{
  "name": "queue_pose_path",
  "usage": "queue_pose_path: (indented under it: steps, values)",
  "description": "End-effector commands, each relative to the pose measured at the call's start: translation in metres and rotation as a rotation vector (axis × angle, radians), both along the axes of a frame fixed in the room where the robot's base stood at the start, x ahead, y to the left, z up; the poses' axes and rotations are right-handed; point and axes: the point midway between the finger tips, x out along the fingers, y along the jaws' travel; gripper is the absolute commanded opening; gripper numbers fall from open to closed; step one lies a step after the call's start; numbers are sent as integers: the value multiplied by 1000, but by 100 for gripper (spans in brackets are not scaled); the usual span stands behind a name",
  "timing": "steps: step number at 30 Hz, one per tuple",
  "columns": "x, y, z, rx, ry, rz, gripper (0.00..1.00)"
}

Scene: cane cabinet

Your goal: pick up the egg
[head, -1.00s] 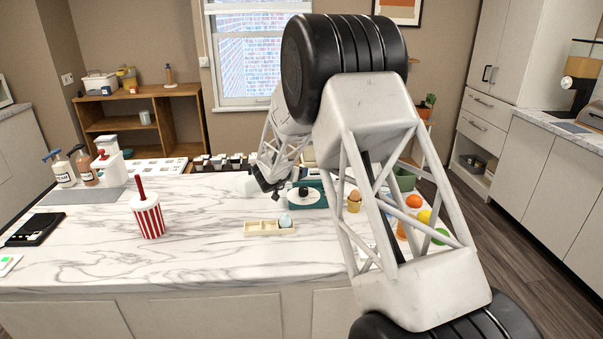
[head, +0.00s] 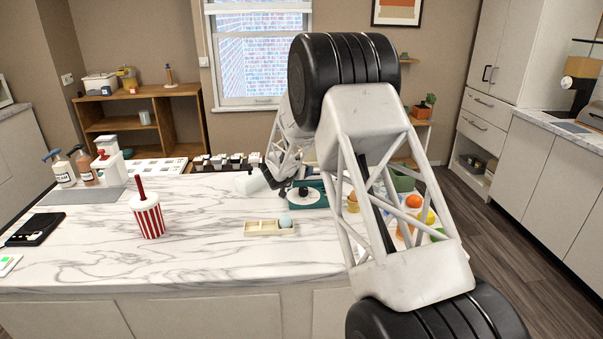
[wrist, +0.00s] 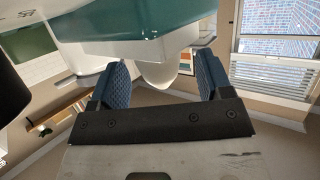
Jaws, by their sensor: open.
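A pale blue egg-like object (head: 285,221) rests in the right end of a small cream tray (head: 258,228) on the marble counter. A brown egg-like object (head: 353,197) stands in a yellow cup, partly behind my arm. My gripper (head: 290,188) is at the far side of the counter, beside a teal appliance (head: 318,204); my arm hides part of it. In the wrist view my gripper (wrist: 156,80) has its fingers wide apart. A smooth white rounded form (wrist: 160,73) shows between them, under the teal body (wrist: 110,25); I cannot tell what it is.
A red-striped cup (head: 148,217) with a straw stands left on the counter. Orange (head: 414,201), yellow and green round items lie right, behind my arm. Soap bottles stand far left. The counter's front middle is clear.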

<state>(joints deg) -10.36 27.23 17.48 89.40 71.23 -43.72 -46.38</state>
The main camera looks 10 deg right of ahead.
Motion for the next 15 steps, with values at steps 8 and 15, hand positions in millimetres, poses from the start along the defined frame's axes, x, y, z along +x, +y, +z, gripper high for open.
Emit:
queue_pose_path:
  steps: [8, 15]
  values:
    - [0, 0, 0, 0, 0, 1, 72]
    - [0, 0, 0, 0, 0, 1, 72]
